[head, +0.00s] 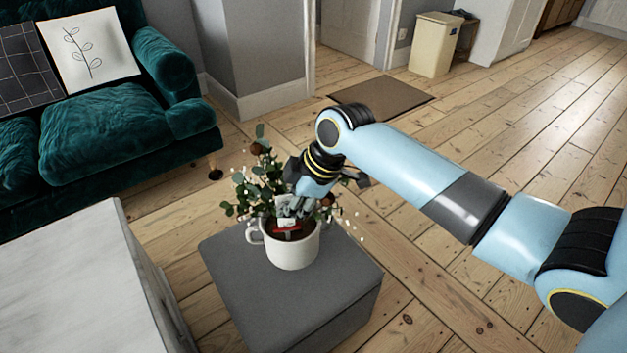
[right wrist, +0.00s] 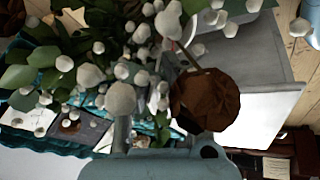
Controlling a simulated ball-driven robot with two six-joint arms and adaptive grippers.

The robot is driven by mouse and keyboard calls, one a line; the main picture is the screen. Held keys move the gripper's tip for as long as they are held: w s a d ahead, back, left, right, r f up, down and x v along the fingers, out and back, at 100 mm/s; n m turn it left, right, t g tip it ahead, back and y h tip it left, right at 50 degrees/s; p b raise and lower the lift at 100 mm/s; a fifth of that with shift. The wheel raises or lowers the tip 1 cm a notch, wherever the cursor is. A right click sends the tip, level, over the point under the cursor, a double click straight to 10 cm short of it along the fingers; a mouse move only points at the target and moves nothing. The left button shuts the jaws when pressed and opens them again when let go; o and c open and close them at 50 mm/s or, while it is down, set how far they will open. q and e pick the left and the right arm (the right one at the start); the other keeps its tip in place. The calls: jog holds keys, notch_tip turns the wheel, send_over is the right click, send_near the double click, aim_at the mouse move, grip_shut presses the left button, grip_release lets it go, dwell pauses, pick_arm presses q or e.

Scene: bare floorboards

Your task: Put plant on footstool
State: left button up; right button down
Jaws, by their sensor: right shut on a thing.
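The plant (head: 268,190) has green leaves, small white berries and brown cones, and it stands upright in a white pot with a side handle (head: 292,250). Its leaves, berries and a brown cone fill much of the right wrist view (right wrist: 120,60). The grey square footstool (head: 250,285) is below the pot in the head view. The pot shows against the footstool's top, toward its far side; I cannot tell whether its base touches. My right gripper (head: 287,213) reaches down among the leaves at the pot's rim and is shut on the plant; leaves partly hide its fingertips. My left gripper is not in view.
A white-topped cabinet or table (head: 75,285) stands at the lower left, close to the footstool. A green velvet sofa (head: 105,135) with cushions is behind it. A brown mat (head: 385,97) and a beige bin (head: 436,45) are farther back. Floorboards at the right are clear.

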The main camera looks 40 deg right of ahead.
aim_at(282, 219)
jog(key=shift+w+a+f+b, duration=0.15)
jog(key=shift+w+a+f, duration=0.15)
jog(key=shift+w, duration=0.25)
jog(key=shift+w+a+f+b, duration=0.15)
jog(key=shift+w+f, duration=0.15)
jog(key=shift+w, duration=0.25)
jog(key=shift+w+f, duration=0.15)
jog(key=shift+w, duration=0.05)
notch_tip(282, 219, down, 3)
jog(key=shift+f+b, duration=0.1)
jog(key=shift+b, duration=0.65)
jog(key=shift+f, duration=0.35)
jog(key=c, duration=1.8)
grip_release()
jog(key=shift+s+f, duration=0.1)
jog(key=shift+s, duration=0.05)
jog(key=o, duration=0.3)
jog(key=shift+s+r, duration=0.15)
jog(key=shift+r, duration=0.3)
pick_arm(q)
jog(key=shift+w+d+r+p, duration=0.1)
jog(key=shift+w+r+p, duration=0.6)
jog(key=shift+p, duration=1.4)
pick_arm(e)
jog(key=shift+v, duration=5.6)
